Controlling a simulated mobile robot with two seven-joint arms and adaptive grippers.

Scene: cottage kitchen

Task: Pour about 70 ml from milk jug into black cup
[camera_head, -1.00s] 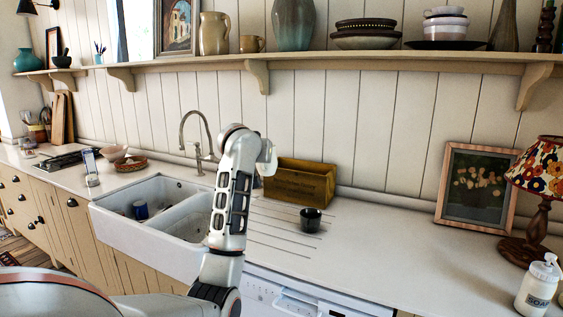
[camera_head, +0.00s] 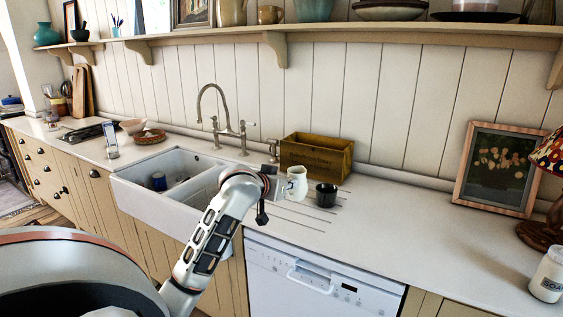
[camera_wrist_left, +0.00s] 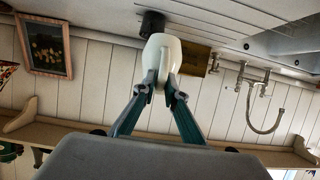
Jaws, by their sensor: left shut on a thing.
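The cream-white milk jug (camera_head: 297,184) is held above the counter, close to the left of the black cup (camera_head: 326,194), and looks about upright. My left gripper (camera_head: 282,187) is shut on the jug's handle side. In the left wrist view the jug (camera_wrist_left: 162,56) sits between the fingertips of the gripper (camera_wrist_left: 160,88), with the black cup (camera_wrist_left: 152,23) just beyond it. That view is upside down. The cup stands upright on the counter. What is inside the jug and cup cannot be seen. My right gripper is not in view.
A wooden box (camera_head: 317,158) stands behind the cup against the wall. The white double sink (camera_head: 130,185) and its tap (camera_head: 215,110) are to the left. The counter between is clear.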

